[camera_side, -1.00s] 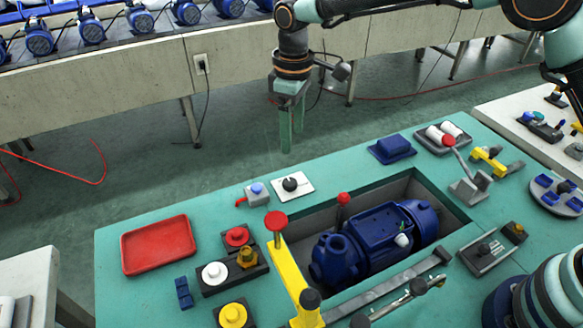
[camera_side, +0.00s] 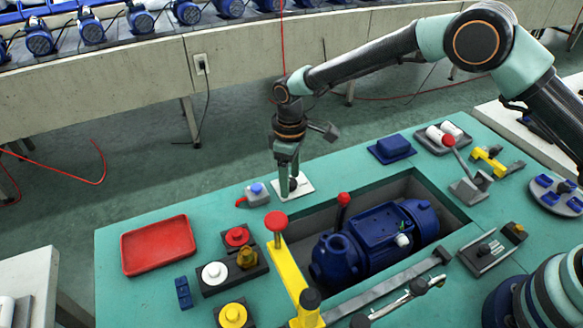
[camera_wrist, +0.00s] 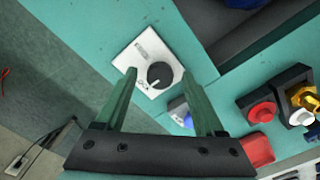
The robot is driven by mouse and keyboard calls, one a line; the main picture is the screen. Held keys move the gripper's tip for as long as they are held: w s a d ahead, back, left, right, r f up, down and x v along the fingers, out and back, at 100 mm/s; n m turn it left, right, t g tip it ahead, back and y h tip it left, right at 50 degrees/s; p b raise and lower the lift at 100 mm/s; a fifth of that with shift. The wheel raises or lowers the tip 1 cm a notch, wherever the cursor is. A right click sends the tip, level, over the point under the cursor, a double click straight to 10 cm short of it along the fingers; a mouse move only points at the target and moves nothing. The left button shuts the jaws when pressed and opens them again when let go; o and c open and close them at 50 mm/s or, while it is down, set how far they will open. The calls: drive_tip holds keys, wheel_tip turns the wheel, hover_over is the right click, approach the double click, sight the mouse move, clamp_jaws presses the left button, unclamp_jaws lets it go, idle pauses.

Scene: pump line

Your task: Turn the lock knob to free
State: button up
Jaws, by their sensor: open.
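The lock knob (camera_wrist: 160,75) is round and black, with a pale pointer mark. In the side view the plate (camera_side: 307,186) lies near the bench's far edge, and my gripper largely hides the knob. My gripper (camera_side: 288,188) points down at the plate. It is open, and in the wrist view its two green fingers (camera_wrist: 159,80) show on either side of the knob, apart from it. I cannot tell exactly how high the fingertips are.
A grey box with a blue button and red lever (camera_side: 256,192) stands just left of the plate. A red tray (camera_side: 158,245) and colored round buttons (camera_side: 237,237) are further left. A blue pump (camera_side: 375,238) lies in the recess, beside a yellow clamp (camera_side: 287,272).

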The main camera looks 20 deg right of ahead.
drive_tip(key=shift+f, duration=0.1)
clamp_jaws()
drive_tip(key=shift+m, duration=0.4)
drive_tip(key=m, duration=0.3)
drive_tip(key=shift+m, duration=0.4)
drive_tip(key=m, duration=0.4)
drive_tip(key=shift+m, duration=0.3)
drive_tip(key=m, duration=0.8)
drive_tip(key=shift+m, duration=0.3)
